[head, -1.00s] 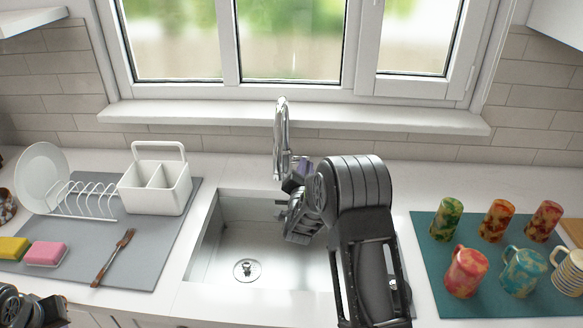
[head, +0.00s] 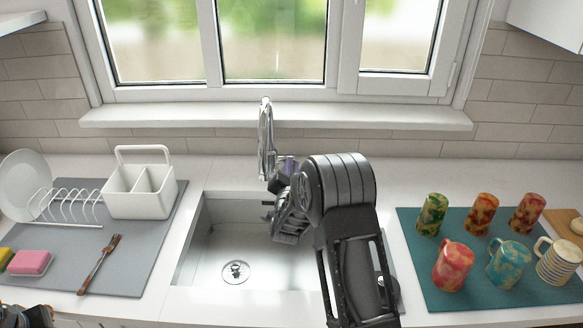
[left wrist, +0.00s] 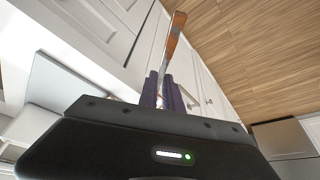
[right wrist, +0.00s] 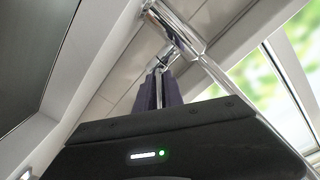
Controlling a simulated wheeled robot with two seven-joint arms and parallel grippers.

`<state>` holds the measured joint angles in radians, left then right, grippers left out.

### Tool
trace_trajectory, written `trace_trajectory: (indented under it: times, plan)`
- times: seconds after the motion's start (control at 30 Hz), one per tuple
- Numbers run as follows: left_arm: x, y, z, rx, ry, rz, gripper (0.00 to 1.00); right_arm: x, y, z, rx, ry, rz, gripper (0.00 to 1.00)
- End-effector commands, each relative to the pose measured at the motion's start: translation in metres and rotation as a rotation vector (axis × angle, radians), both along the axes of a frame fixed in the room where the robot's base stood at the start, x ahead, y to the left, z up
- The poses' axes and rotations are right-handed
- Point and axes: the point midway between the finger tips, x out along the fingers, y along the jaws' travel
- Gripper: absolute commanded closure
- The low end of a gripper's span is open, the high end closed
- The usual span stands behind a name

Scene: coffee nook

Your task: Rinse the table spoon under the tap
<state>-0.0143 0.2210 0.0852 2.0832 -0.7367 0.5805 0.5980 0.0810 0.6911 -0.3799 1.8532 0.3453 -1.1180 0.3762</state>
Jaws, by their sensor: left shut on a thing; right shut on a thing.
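The chrome tap (head: 266,140) stands behind the sink (head: 208,262), with its spout over the basin. My right gripper (head: 284,172) is at the tap's side. In the right wrist view its fingers (right wrist: 160,92) are shut on the small tap lever (right wrist: 161,66), below the chrome tap body (right wrist: 176,30). In the left wrist view my left gripper (left wrist: 165,92) is shut on a utensil with an orange-brown handle (left wrist: 174,38), seemingly the table spoon. Its other end is hidden by the gripper. It is held before white cabinet fronts, away from the sink.
A fork (head: 100,264) lies on the grey mat (head: 140,268) beside a pink sponge (head: 30,263), a plate rack (head: 70,207) and a white caddy (head: 140,190). Several mugs and cups stand on the teal mat (head: 420,285) at right. The basin's left part is clear.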

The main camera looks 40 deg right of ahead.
Motion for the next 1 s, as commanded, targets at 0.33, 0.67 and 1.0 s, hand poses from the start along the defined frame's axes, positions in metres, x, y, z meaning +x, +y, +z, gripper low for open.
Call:
trace_trajectory:
  times: [0.33, 0.67, 1.0]
  plan:
    - [0.0001, 0.0, 0.0001, 0.0, 0.0, 0.0, 1.0, 0.0002, 0.0003, 0.0002, 0.0, 0.0, 0.001, 1.0]
    - [0.0, 0.0, 0.007, 0.0, 0.0, 0.0, 1.0, 0.001, -0.0017, 0.0071, 0.064, 0.083, -0.002, 1.0]
    - [0.0001, 0.0, 0.0064, 0.0, 0.0, 0.0, 1.0, 0.0012, -0.0014, 0.0058, 0.064, 0.084, -0.001, 0.78]
